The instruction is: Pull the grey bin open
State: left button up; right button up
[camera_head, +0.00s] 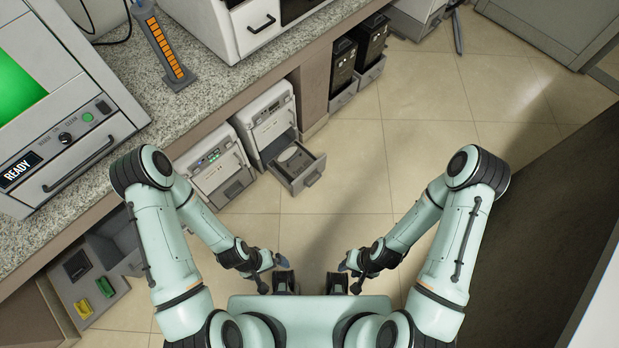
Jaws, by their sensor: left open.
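Several grey drawer-like containers show, and I cannot tell for sure which is the grey bin. A grey drawer (310,178) stands pulled out from a white machine (268,118) below the counter, with a round pale item inside. Two shallow grey trays sit under dark towers, a nearer tray (343,99) and a farther tray (371,73). My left gripper (271,273) is open and empty, low in front of my body. My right gripper (349,276) mirrors it, its fingers apart and empty. Neither gripper touches any container.
A speckled counter (205,100) runs along the left, with a machine reading READY (60,140) on it. A second white machine (213,165) and a grey unit (95,300) with yellow and green items are below. The tiled floor (340,170) ahead is clear.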

aim_at(112, 240)
jog(key=u, duration=0.45)
jog(key=j+u, duration=0.15)
jog(key=u, duration=0.3)
jog(key=j+u, duration=0.1)
jog(key=u, duration=0.3)
jog(key=j+u, duration=0.1)
jog(key=u, duration=0.35)
jog(key=j+u, duration=0.5)
jog(key=i+j+u, duration=0.2)
jog(key=j+u, duration=0.3)
jog(key=i+j+u, duration=0.1)
jog(key=i+j, duration=0.2)
jog(key=j, duration=0.15)
jog(key=i+j, duration=0.3)
jog(key=j, duration=0.15)
jog(key=i+j+u, duration=0.15)
jog(key=i+j, duration=0.15)
jog(key=j, duration=0.15)
jog(key=z, duration=1.5)
